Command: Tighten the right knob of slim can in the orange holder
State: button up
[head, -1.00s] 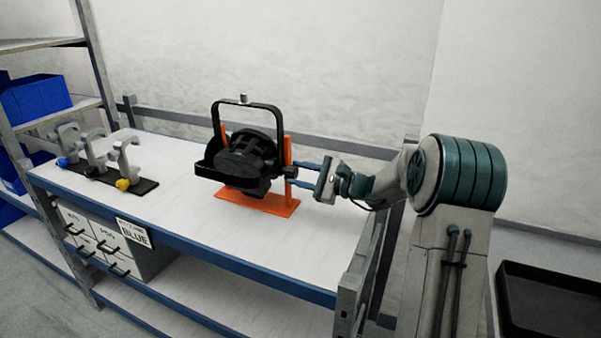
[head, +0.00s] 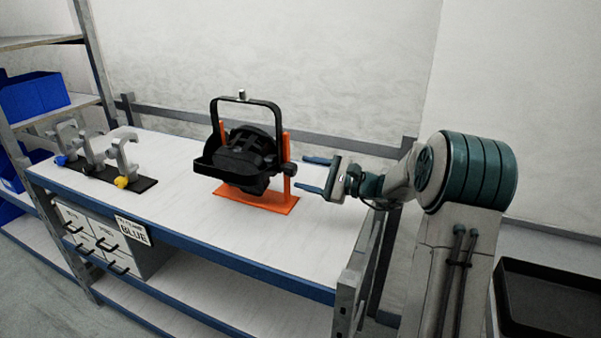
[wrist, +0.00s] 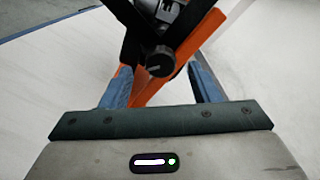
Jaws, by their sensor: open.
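The slim can (head: 246,155) is black with a yoke raised above it and sits in the orange holder (head: 262,200) on the bench. Its right knob (head: 289,169) is dark and sticks out beside the right orange upright. In the wrist view the knob (wrist: 160,61) shows a pale line on its face, with the orange holder (wrist: 197,38) behind it. My gripper (head: 313,174) is open and empty, to the right of the knob and apart from it in the head view. In the wrist view the fingers of my gripper (wrist: 162,82) lie either side below the knob.
Several grey clamps (head: 122,153) with coloured knobs stand on a black strip at the bench's left. Drawers (head: 100,235) hang below. Blue bins (head: 33,94) are on the left shelf. A black tray (head: 555,300) is at right. The bench top (head: 190,228) front is clear.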

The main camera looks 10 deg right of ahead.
jog(key=v, duration=1.1)
jog(key=shift+d, duration=0.1)
jog(key=s+a+n+g+h+p, duration=0.45)
jog(key=s+a+n+g, duration=0.35)
jog(key=s+a, duration=0.65)
jog(key=s+d+r+n+h+p, duration=0.2)
jog(key=s+n+h, duration=0.6)
jog(key=s, duration=0.5)
jog(key=shift+s+r+h+p, duration=0.25)
jog(key=shift+h+p, duration=0.45)
jog(key=shift+h, duration=0.35)
jog(key=shift+d, duration=0.15)
